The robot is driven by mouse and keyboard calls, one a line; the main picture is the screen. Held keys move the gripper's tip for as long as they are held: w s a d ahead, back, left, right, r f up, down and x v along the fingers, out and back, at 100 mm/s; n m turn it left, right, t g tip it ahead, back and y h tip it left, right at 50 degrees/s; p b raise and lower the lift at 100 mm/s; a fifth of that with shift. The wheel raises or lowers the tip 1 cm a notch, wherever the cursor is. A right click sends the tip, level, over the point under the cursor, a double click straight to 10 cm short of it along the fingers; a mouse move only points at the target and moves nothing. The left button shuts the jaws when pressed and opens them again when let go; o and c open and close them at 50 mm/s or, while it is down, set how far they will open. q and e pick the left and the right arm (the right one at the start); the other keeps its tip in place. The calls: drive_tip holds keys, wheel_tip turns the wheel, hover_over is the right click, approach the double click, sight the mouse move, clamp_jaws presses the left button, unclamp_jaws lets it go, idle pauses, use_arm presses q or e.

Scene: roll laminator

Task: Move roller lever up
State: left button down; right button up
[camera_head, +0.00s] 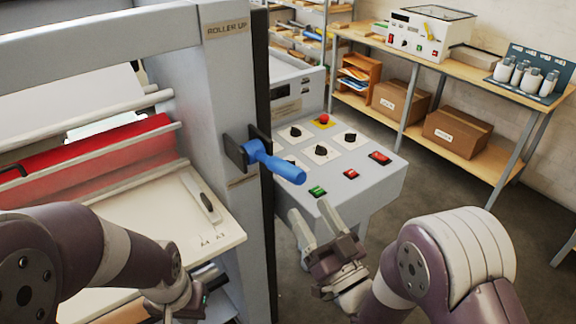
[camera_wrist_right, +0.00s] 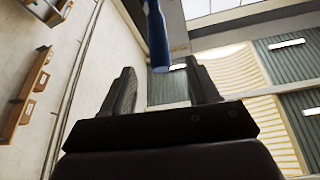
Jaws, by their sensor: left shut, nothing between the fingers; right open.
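The blue roller lever (camera_head: 275,163) sticks out from a dark bracket on the side of the laminator's grey post, pointing right and slightly down. A "ROLLER UP" label (camera_head: 227,28) is on the post above it. My right gripper (camera_head: 321,218) is open and empty, below and right of the lever's free end, with its fingers pointing up. In the right wrist view, the lever's end (camera_wrist_right: 157,45) shows beyond the gap between the open fingers (camera_wrist_right: 161,88). My left gripper (camera_head: 190,302) is low in front of the laminator bed, partly hidden by its own arm; its fingertips are hard to see.
A control panel (camera_head: 335,165) with black knobs, a red button and green and red switches stands just behind the lever. The red roller (camera_head: 90,155) and cream bed (camera_head: 150,215) lie left. A wooden bench (camera_head: 470,70) stands at the back right.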

sight(287, 170)
drive_tip(key=p+x, duration=0.3)
drive_tip(key=x, duration=0.6)
drive_tip(key=shift+w+r+p, duration=0.2)
drive_tip(key=shift+w+p, duration=0.1)
drive_tip(key=shift+w, duration=0.05)
drive_tip(key=shift+w+a+r, duration=0.15)
drive_tip(key=shift+w+a, duration=0.2)
drive_tip(key=shift+d, duration=0.1)
drive_tip(key=shift+c, duration=1.2)
clamp_jaws()
drive_tip(key=shift+w, duration=0.1)
